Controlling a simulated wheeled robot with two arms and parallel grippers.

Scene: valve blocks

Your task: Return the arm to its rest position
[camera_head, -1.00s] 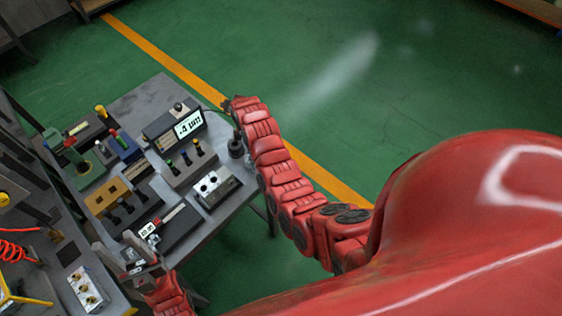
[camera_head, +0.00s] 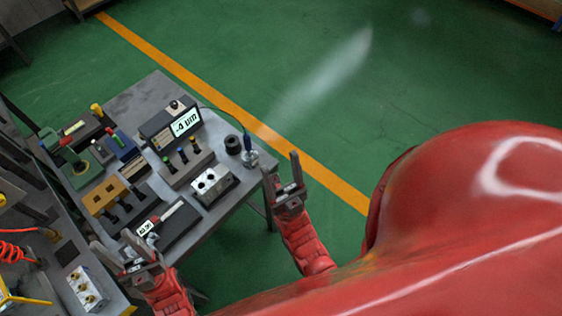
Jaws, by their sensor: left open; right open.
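My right gripper (camera_head: 281,172) is open and empty, held in the air just off the right edge of the grey table (camera_head: 140,95). Its red arm comes up from below. My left gripper (camera_head: 121,250) is open at the table's near left corner, close to a dark block with a small display (camera_head: 147,228). No object shows between its fingers. The silver valve block (camera_head: 211,185) stands on the table between the two grippers, apart from both.
Several holders fill the table. Another silver block (camera_head: 88,289) lies at lower left. Green floor (camera_head: 440,80) is clear at right.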

